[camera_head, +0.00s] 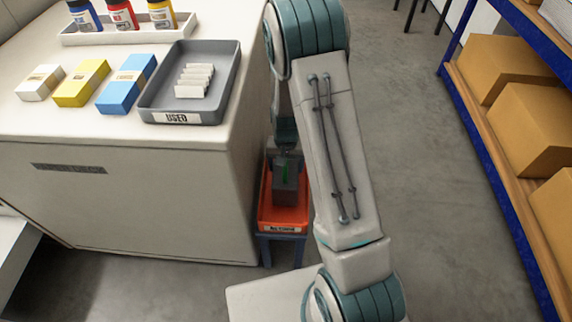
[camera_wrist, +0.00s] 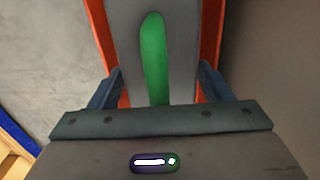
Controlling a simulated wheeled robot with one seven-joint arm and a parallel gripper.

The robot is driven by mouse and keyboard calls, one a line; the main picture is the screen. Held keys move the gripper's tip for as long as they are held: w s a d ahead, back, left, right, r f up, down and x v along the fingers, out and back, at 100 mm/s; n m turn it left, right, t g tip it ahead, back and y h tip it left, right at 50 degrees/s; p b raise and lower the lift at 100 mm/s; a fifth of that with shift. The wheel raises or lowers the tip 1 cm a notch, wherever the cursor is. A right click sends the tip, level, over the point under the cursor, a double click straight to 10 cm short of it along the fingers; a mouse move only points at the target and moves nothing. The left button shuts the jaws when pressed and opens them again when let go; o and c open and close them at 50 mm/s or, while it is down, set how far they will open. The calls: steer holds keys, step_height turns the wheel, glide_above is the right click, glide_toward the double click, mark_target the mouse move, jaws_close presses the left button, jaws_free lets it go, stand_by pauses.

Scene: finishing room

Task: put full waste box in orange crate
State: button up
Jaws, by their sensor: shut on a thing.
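The waste box is a dark grey box (camera_head: 286,184) with a green strip on it. It shows at the orange crate (camera_head: 283,222), within the crate's outline, below the cabinet top. In the wrist view the grey box (camera_wrist: 184,50) with its green strip fills the middle, with the crate's orange walls (camera_wrist: 211,40) on both sides. My gripper (camera_wrist: 160,95) is shut on the box, its fingers at the box's two sides. Whether the box touches the crate floor cannot be seen. In the head view my arm hides part of the crate's right side.
The crate sits on a small blue-grey stand (camera_head: 267,246) beside the white cabinet (camera_head: 150,195). A grey tray marked USED (camera_head: 229,80) lies on the cabinet top near its edge. A blue shelf with cardboard boxes (camera_head: 530,125) stands at right. Open floor lies between.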

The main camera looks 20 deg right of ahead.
steer(key=shift+f, duration=0.1)
steer(key=o, duration=2)
steer(key=shift+o, duration=0.2)
step_height(320, 180, up, 11)
steer(key=p, duration=0.3)
steer(key=shift+r, duration=0.2)
steer(key=shift+s+r, duration=0.1)
steer(key=shift+r, duration=0.55)
steer(key=s+r+n, duration=0.2)
steer(key=s+r, duration=0.5)
steer(key=s, duration=0.3)
steer(key=s+r+n+t, duration=0.1)
steer(key=s+r, duration=0.7)
steer(key=s, duration=0.2)
steer(key=shift+s+r+n, duration=0.25)
steer(key=shift+n, duration=0.15)
steer(key=shift+d, duration=0.1)
